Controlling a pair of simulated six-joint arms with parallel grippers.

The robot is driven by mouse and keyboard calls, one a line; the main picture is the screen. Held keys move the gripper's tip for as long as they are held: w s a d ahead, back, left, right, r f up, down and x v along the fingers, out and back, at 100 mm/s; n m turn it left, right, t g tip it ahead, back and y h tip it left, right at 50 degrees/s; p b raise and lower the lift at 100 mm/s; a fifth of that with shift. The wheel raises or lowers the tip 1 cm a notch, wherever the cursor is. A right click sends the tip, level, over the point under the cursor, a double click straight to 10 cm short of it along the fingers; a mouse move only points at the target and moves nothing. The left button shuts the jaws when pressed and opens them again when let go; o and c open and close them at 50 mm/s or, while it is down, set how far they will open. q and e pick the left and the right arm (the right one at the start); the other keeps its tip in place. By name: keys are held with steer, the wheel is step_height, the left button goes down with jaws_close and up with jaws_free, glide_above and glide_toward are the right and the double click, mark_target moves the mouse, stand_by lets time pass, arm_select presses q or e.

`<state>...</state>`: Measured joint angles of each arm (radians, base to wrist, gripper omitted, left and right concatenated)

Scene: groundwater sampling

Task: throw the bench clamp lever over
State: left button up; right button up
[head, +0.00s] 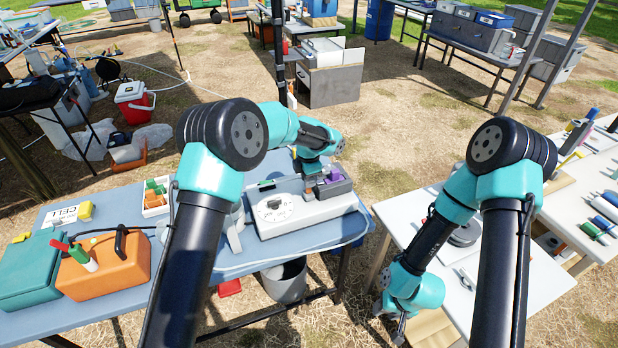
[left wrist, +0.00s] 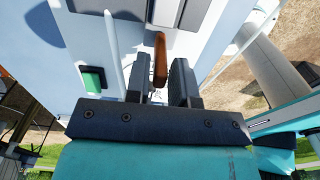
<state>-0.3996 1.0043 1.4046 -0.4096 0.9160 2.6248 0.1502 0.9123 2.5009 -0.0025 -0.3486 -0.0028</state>
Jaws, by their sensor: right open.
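The white bench unit (head: 310,212) with a round dial stands on the blue table. An orange-brown lever (left wrist: 160,62) stands up in the left wrist view; I take it to be the clamp lever. My left gripper (head: 316,188) is over the unit's far right part. In the left wrist view the left gripper (left wrist: 166,88) has its two fingers apart, with the lever between or just beyond their tips and no clear grip on it. In the head view the arm largely hides the lever. My right gripper (head: 400,328) is open, low beside the white table.
A purple item (head: 333,187) in a grey holder is close to my left gripper. An orange case (head: 105,268) and a teal case (head: 30,270) are on the left of the blue table (head: 140,215). A grey bucket (head: 285,281) stands below. A green switch (left wrist: 93,79) is near the lever.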

arm_select(q)
jaws_close()
steer(key=shift+c, duration=1.3)
jaws_free()
steer(key=shift+w+a+f+g+h, duration=0.2)
steer(key=shift+w+g, duration=0.15)
steer(key=shift+w, duration=0.15)
steer(key=shift+w+a+f+g+h, duration=0.1)
steer(key=shift+w+a+g, duration=0.15)
steer(key=shift+w, duration=0.3)
steer(key=shift+w+a+f+g+h, duration=0.1)
steer(key=shift+w+a+f+g, duration=0.05)
steer(key=shift+w+g, duration=0.3)
steer(key=shift+o, duration=0.6)
steer(key=shift+w+a+f+g+h, duration=0.2)
steer(key=shift+w+a+f+g, duration=0.05)
steer(key=shift+w+f+g, duration=0.35)
steer(key=shift+w+a+f+g+h, duration=0.2)
steer(key=shift+w+f+g, duration=0.3)
steer(key=shift+f, duration=0.15)
steer(key=shift+o, duration=0.2)
